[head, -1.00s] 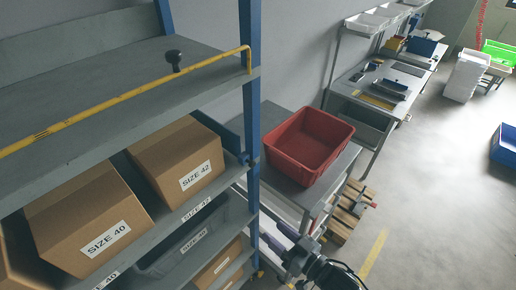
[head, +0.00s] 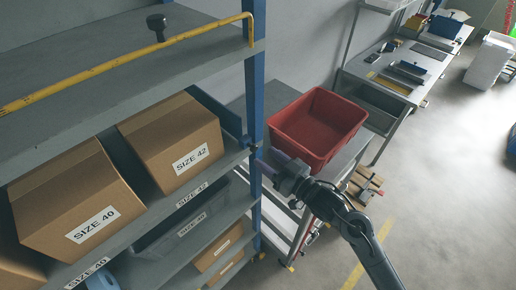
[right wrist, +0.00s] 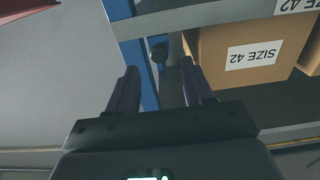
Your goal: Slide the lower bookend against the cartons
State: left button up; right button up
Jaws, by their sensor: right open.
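My right gripper (head: 266,165) is open and empty, just right of the blue rack post. In the right wrist view its fingers (right wrist: 158,78) point toward the post and a dark knob (right wrist: 159,50). My left gripper is not in view.
The blue rack post (head: 256,95) stands beside the shelf end. Above, a shelf carries a yellow bar (head: 130,62) and a black knob (head: 157,27). A red bin (head: 318,128) sits on a grey bench behind my right gripper. Lower shelves hold more boxes (head: 218,248).

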aim_at(256, 150)
jog(key=shift+p+x, duration=0.4)
jog(key=shift+x, duration=1.95)
grip_shut()
